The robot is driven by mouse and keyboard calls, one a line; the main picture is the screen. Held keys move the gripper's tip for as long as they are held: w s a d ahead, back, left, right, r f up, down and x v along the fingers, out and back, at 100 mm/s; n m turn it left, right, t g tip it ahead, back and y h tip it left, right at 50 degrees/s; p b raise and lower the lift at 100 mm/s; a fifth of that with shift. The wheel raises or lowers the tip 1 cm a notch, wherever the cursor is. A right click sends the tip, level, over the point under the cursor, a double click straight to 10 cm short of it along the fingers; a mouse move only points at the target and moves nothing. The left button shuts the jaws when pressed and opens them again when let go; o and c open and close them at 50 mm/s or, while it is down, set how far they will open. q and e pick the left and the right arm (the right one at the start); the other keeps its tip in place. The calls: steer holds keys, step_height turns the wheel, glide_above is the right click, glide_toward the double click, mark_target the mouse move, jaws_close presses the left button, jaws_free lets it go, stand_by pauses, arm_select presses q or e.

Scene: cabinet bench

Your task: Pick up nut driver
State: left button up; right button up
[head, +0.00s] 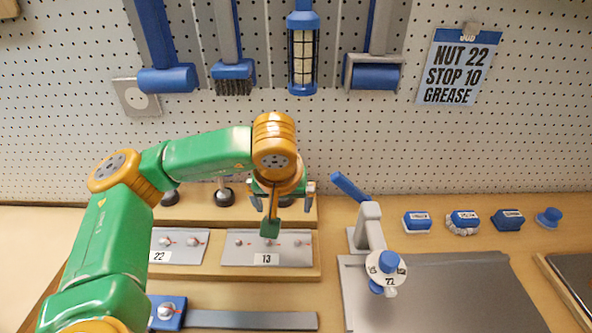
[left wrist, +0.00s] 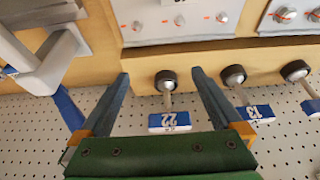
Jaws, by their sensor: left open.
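Several nut drivers stand at the back edge of the wooden rack. One (head: 224,196) shows in the head view as a black round end with a metal shaft, left of my left gripper (head: 282,193). In the left wrist view a nut driver with a blue-and-white tag reading 22 (left wrist: 168,121) sits between the spread fingers of my left gripper (left wrist: 160,77). The fingers are open and appear apart from it on both sides. Another driver, tagged 13 (left wrist: 254,114), is to its right, with a further one (left wrist: 296,72) at the edge. My right gripper is not in view.
Metal plates labelled 22 (head: 180,246) and 13 (head: 267,249) lie on the rack in front. A grey fixture with a blue lever (head: 370,225) stands to the right. A pegboard (head: 330,140) rises close behind. A sign (head: 459,67) reads NUT 22, STOP 10, GREASE.

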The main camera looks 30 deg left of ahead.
arm_select(q)
steer(key=w+a+p, duration=0.1)
steer(key=w+a+r, duration=0.1)
steer(key=shift+w+a+p, duration=0.15)
steer(key=shift+a+p, duration=0.25)
steer(key=w+a+p, duration=0.1)
steer(key=w+p, duration=0.1)
steer(key=w, duration=0.1)
steer(key=w+a+f, duration=0.1)
steer(key=w, duration=0.1)
steer(key=shift+w+a+p, duration=0.15)
steer(key=shift+a+p, duration=0.2)
steer(key=shift+p, duration=0.05)
steer(key=shift+f, duration=0.4)
steer(key=c, duration=1.2)
step_height(320, 180, up, 3)
steer(key=shift+w+f+b, duration=0.1)
steer(key=shift+b, duration=1)
steer(key=shift+c, duration=0.2)
steer(key=s+a+r, duration=0.3)
steer(key=s+r, duration=0.7)
steer(key=s, duration=0.4)
steer(key=shift+r, duration=0.15)
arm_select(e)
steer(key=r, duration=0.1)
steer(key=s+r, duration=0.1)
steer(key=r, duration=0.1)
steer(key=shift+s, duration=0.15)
